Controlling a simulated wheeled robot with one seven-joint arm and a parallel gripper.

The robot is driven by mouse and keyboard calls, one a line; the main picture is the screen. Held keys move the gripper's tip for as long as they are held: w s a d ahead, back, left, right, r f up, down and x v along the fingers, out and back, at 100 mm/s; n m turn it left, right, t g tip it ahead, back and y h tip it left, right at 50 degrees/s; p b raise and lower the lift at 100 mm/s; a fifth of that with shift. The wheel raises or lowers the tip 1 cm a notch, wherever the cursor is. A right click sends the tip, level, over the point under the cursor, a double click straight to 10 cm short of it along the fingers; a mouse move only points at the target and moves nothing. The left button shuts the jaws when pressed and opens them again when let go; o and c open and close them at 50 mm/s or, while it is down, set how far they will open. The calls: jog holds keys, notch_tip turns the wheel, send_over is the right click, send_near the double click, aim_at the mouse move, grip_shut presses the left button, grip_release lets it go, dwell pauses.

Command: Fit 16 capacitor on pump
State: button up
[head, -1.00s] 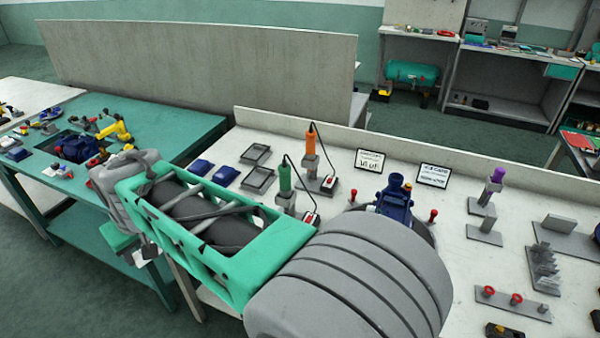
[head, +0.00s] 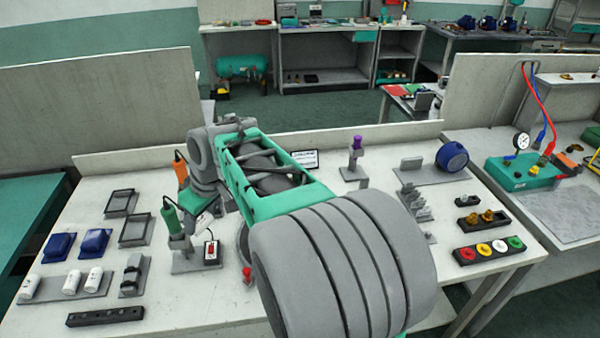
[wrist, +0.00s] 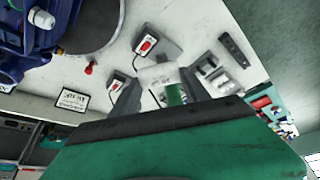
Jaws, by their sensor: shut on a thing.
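My gripper (wrist: 160,92) is shut on a white cylindrical capacitor (wrist: 157,74), seen between its grey fingers in the wrist view. Its dark printing is too small to read surely. In the head view the held white capacitor (head: 204,228) shows beside the green-handled tool. The blue pump (wrist: 30,45) stands on a round grey plate at the upper left of the wrist view, apart from the capacitor. A white round fitting (wrist: 42,19) is on it. My arm hides the pump in the head view.
Three white capacitors (head: 72,282) lie on a grey rack at the front left. Tool stands with a green handle (head: 173,218) and an orange handle (head: 181,170) are close to my gripper. A red knob (head: 246,273) sits by the round plate. Empty trays (head: 136,230) lie left.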

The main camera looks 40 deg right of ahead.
jog(key=s+d+r+n+g+y+p, duration=0.1)
jog(key=s+d+r+n+p, duration=0.25)
jog(key=d, duration=0.65)
jog(key=s+d+n+g+y+p, duration=0.15)
jog(key=s+d+n, duration=0.35)
jog(key=d, duration=0.6)
jog(key=shift+m+t, duration=0.35)
jog(key=shift+m, duration=0.1)
jog(key=f+b, duration=0.1)
jog(key=f, duration=0.1)
jog(key=f+b, duration=0.2)
jog(key=s+f+b, duration=0.1)
jog(key=f+b, duration=0.1)
jog(key=shift+a+f, duration=0.2)
jog(key=shift+a, duration=0.05)
jog(key=shift+s+f, duration=0.1)
jog(key=shift+f, duration=0.1)
jog(key=shift+d+r, duration=0.15)
jog(key=shift+r, duration=0.15)
dwell(0.7)
jog(key=o, duration=0.9)
jog(key=o, duration=0.6)
